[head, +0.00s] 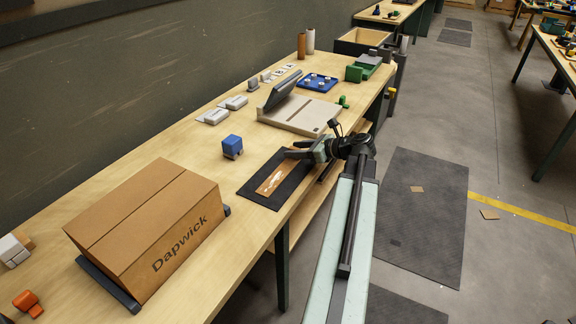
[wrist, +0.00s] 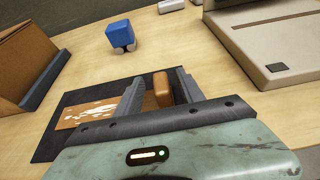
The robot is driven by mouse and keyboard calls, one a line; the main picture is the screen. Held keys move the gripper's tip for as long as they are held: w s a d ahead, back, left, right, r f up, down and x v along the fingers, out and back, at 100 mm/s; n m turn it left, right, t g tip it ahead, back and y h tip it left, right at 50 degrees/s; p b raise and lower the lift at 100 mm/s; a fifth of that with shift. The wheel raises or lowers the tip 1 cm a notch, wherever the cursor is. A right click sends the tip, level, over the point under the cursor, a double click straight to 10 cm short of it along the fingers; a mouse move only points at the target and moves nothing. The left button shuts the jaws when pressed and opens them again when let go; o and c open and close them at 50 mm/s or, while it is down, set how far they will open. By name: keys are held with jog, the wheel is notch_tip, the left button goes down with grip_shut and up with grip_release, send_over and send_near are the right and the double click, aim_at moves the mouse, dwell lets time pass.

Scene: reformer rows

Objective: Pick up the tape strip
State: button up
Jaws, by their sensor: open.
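A flat brown strip with torn white patches, which looks like the tape strip (head: 270,183), lies on a dark mat (head: 246,188) at the front edge of the bench. It also shows in the wrist view (wrist: 82,114), left of my gripper (wrist: 158,80). My gripper is open. A raised, rounded brown piece (wrist: 162,90) shows between its fingers, nearer the right one; I cannot tell whether it is the strip's lifted end. In the head view my gripper (head: 291,153) is low over the mat's right end. Contact cannot be seen.
A large cardboard box (head: 150,225) stands left of the mat. A blue cube on a grey base (head: 232,144) stands behind it. A beige device with a dark screen (head: 300,113) stands to the right. Bare bench lies between the box and the mat.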

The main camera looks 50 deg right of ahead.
jog(key=b+x, duration=0.1)
jog(key=x, duration=0.3)
jog(key=shift+d+f, duration=0.1)
jog(key=shift+s, duration=0.1)
grip_shut()
